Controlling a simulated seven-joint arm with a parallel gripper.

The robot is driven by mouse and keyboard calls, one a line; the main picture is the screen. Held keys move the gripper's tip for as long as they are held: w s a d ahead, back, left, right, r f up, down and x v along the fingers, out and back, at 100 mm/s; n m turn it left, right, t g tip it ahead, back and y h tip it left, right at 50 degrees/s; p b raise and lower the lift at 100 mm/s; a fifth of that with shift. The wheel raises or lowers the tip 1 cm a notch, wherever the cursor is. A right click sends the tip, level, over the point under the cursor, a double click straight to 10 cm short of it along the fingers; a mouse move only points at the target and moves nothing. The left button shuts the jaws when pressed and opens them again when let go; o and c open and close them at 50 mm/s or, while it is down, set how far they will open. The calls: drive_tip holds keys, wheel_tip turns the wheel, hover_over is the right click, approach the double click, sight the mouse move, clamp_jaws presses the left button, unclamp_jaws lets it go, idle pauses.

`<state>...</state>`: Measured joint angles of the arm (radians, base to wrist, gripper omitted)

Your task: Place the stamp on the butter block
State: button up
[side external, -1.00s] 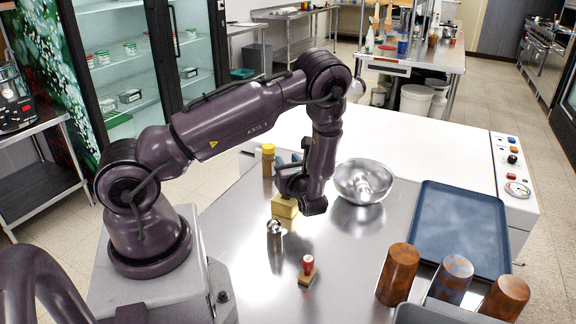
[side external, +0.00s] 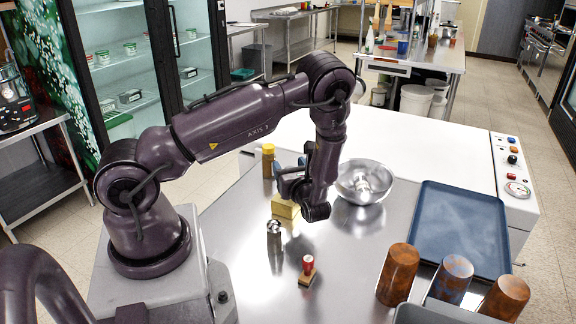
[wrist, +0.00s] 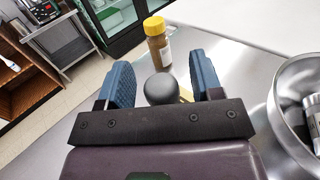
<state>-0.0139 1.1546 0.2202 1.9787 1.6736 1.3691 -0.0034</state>
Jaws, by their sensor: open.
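The yellow butter block (side external: 285,207) lies on the steel table under my gripper (side external: 290,170), partly covered by it in the side view. My gripper's two blue fingers (wrist: 160,85) are apart in the wrist view. A dark grey round knob (wrist: 161,88) shows between them, apparently touching neither. A strip of yellow, likely the block, shows at its right. I cannot tell whether this knob is the stamp's handle or whether it stands on the block. A stamp with a red handle and wooden base (side external: 307,270) stands upright nearer the side camera, away from my gripper.
A yellow-capped jar (side external: 268,160) stands just beyond the fingers. A steel bowl (side external: 364,182) holding a container is close on the right. A small metal item (side external: 274,237) stands in front of the block. A blue tray (side external: 460,228) and several brown cups (side external: 397,275) are farther right.

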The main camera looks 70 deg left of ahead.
drive_tip(key=d, duration=1)
drive_tip(key=s+d+r+n+t+h, duration=0.2)
drive_tip(key=s+d+r+n+h, duration=0.1)
drive_tip(key=r+n+h, duration=0.3)
drive_tip(key=s+d+r+n+t+h, duration=0.1)
drive_tip(key=s+d+r+n+h, duration=0.3)
drive_tip(key=r, duration=0.7)
drive_tip(key=s+d+r+n+t+h, duration=0.2)
drive_tip(key=s+d+r+n+h, duration=0.2)
drive_tip(key=d+r+n+h, duration=0.3)
drive_tip(key=shift+s+d+r+n+t+h, duration=0.25)
drive_tip(key=shift+r+n+h, duration=0.25)
drive_tip(key=shift+r, duration=0.4)
